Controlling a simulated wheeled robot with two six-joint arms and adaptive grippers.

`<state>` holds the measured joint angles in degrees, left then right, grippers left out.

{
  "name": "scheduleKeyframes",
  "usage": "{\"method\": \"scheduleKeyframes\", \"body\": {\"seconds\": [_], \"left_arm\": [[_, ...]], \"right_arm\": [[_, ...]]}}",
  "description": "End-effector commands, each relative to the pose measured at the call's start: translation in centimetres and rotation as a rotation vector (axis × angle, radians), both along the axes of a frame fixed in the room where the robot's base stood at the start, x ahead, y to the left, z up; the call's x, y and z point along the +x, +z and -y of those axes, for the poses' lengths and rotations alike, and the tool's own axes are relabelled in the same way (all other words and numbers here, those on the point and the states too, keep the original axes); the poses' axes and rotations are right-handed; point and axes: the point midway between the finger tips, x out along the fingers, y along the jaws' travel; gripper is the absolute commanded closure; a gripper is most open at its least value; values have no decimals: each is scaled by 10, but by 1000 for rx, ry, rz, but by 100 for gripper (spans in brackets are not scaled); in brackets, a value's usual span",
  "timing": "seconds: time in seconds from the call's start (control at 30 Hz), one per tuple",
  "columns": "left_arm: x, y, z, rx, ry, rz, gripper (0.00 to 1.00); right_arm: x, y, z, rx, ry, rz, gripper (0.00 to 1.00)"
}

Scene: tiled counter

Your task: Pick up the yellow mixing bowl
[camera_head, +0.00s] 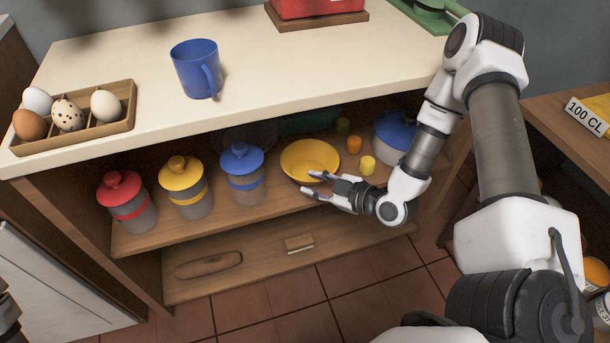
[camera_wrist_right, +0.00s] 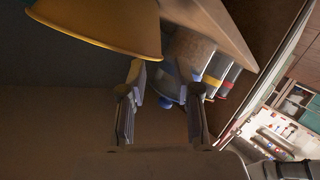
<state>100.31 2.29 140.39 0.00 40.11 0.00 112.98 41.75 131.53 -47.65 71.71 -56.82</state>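The yellow mixing bowl (camera_head: 310,157) sits on the upper shelf inside the counter, its open top showing. My right gripper (camera_head: 309,183) reaches in from the right, just in front of the bowl's near rim, with its fingers apart. In the right wrist view the bowl (camera_wrist_right: 100,25) fills the upper left, and the two fingers (camera_wrist_right: 166,95) are spread with nothing seen held between them. The bowl appears beside the fingers there, not between them. Whether a fingertip touches the rim cannot be told.
Red-lidded (camera_head: 127,202), yellow-lidded (camera_head: 187,187) and blue-lidded (camera_head: 242,173) jars stand left of the bowl. Small yellow (camera_head: 367,165) and orange (camera_head: 354,145) cups and a blue-lidded pot (camera_head: 394,132) stand right. The countertop (camera_head: 270,85) overhangs the shelf and carries a blue mug (camera_head: 195,68) and egg tray (camera_head: 118,120).

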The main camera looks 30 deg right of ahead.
Motion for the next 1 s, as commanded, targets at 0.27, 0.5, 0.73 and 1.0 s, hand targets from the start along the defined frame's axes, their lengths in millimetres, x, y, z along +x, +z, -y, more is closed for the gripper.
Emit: {"method": "scheduleKeyframes", "body": {"seconds": [0.27,0.5,0.73,1.0], "left_arm": [[0,-29,0,0,0,-1,49],[0,-29,0,0,0,0,49],[0,-29,0,0,0,0,49],[0,-29,0,0,0,0,49]], "right_arm": [[40,-21,-14,-3,5,2,68],[48,-20,-16,1,0,0,68],[48,-20,-16,0,-1,-1,100],[47,-20,-16,1,0,0,100]]}}
